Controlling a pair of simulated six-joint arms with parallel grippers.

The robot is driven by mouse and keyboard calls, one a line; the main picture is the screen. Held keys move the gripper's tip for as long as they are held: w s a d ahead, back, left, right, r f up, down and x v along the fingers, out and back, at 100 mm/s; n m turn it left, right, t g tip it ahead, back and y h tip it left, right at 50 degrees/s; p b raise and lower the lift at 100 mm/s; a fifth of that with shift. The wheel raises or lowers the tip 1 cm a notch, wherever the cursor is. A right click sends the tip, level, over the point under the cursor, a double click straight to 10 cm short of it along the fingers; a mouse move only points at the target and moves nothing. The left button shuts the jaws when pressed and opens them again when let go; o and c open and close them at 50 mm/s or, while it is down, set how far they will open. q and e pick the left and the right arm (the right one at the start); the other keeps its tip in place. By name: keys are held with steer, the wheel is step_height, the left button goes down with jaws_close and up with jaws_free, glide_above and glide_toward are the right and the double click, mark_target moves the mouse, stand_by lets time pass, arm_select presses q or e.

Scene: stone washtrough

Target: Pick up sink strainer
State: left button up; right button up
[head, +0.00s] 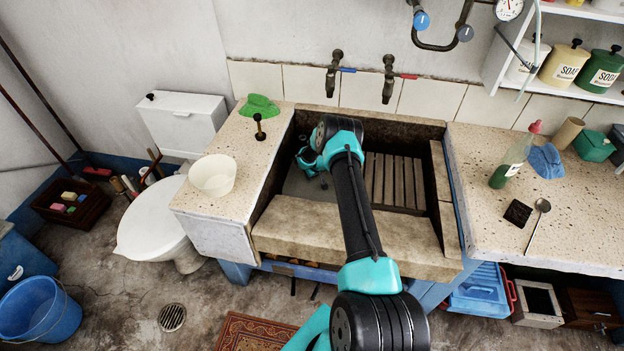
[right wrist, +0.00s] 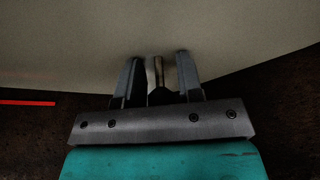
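My right gripper (head: 323,184) reaches down into the left part of the stone sink (head: 330,228). In the right wrist view its two dark fingers (right wrist: 158,84) are apart, pointing at a pale grey surface. A narrow, shiny metal piece with a dark end (right wrist: 157,74) is between them, with a gap on each side. It may be the post of the sink strainer. The strainer's body is not clearly visible, and in the head view the gripper and arm cover much of that spot. My left gripper is not in view.
The sink's walls surround the gripper. A slatted wooden board (head: 396,181) lies in its right part, and two taps (head: 388,84) are above. A white bowl (head: 213,175) and black plunger-like item (head: 259,128) stand on the left counter. A green bottle (head: 507,168) stands on the right one.

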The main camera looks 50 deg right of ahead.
steer(key=shift+w+f, duration=0.1)
steer(key=shift+f, duration=0.15)
stand_by(0.3)
jaws_close()
